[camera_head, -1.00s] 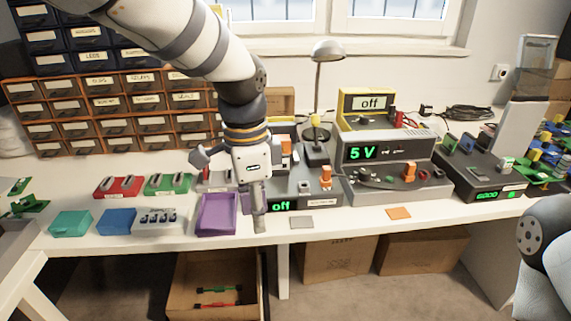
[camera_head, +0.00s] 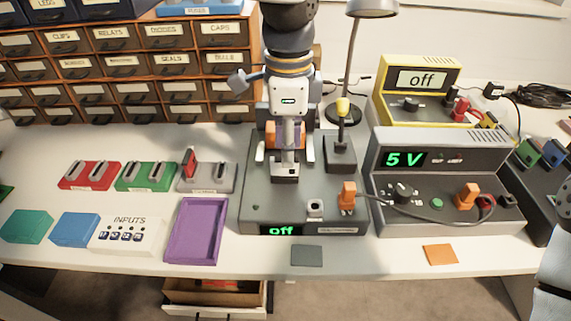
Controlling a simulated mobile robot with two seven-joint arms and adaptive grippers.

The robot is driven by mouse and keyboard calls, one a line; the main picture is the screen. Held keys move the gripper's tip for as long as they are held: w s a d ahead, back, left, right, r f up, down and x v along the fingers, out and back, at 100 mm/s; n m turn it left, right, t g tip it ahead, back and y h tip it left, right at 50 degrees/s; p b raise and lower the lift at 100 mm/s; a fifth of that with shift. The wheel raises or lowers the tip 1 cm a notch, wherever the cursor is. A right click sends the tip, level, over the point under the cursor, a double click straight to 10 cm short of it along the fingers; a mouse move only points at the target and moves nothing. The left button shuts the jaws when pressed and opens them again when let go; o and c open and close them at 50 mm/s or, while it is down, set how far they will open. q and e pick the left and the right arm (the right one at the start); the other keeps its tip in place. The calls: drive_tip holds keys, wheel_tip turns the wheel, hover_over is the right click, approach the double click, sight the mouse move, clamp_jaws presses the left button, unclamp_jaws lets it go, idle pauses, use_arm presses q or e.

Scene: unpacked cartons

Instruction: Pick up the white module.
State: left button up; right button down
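A white module marked INPUTS (camera_head: 126,234), with several small blue switches on its face, sits near the front of the table. It is between a blue block (camera_head: 74,229) and a purple tray (camera_head: 196,231). My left gripper (camera_head: 286,172) points down over the grey test station (camera_head: 265,212) whose display reads "off", to the right of and behind the module and well apart from it. Its fingers overlap from this angle, so I cannot tell whether they are open or shut. Part of my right arm shows at the lower right edge; its gripper is out of view.
Red (camera_head: 90,175), green (camera_head: 146,176) and grey (camera_head: 206,178) slotted blocks stand behind the module. A teal block (camera_head: 28,226) lies to the left. A lamp (camera_head: 351,70) and the 5 V supply (camera_head: 440,163) stand right of my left arm. The table strip before the module is clear.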

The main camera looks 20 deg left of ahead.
use_arm(q)
drive_tip(key=f, duration=0.3)
drive_tip(key=shift+s+a+f, duration=0.2)
drive_tip(key=shift+a, duration=0.1)
drive_tip(key=shift+w+f, duration=0.15)
drive_tip(key=shift+f, duration=0.2)
clamp_jaws()
drive_tip(key=shift+r, duration=0.15)
